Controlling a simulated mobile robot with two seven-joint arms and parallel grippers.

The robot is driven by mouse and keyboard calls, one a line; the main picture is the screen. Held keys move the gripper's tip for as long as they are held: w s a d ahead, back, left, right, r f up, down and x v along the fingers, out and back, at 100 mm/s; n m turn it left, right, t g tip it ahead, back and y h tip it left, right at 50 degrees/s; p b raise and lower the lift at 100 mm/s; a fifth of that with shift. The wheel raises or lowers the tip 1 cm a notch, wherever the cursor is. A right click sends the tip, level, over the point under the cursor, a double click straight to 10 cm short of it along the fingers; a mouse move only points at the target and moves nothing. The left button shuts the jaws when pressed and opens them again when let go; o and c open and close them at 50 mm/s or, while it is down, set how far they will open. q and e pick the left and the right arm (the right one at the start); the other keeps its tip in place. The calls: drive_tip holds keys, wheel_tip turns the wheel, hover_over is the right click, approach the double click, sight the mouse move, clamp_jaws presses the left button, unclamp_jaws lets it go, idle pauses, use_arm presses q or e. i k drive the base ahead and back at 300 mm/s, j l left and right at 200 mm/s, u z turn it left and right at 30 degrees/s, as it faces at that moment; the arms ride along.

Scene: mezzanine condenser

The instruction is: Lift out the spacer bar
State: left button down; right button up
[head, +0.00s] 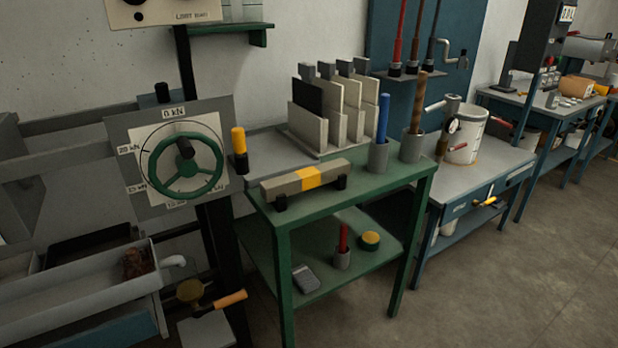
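A long beige-grey bar with a yellow band (306,179), which looks like the spacer bar, lies level on small black supports. It is at the front left of the green table's top (345,197). Nothing lies on top of it. Neither of my grippers is in view.
Behind the bar stands a rack of upright plates (331,112); right of it are cups with a blue rod (382,119) and a brown rod (417,104). A dial with a green handwheel (186,165) stands left. An orange handle (229,299) juts out low left. Floor at right is clear.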

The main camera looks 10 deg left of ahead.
sight(296, 182)
drive_tip(key=i+l+u, duration=0.45)
drive_tip(key=i+l, duration=0.25)
drive_tip(key=l, duration=0.3)
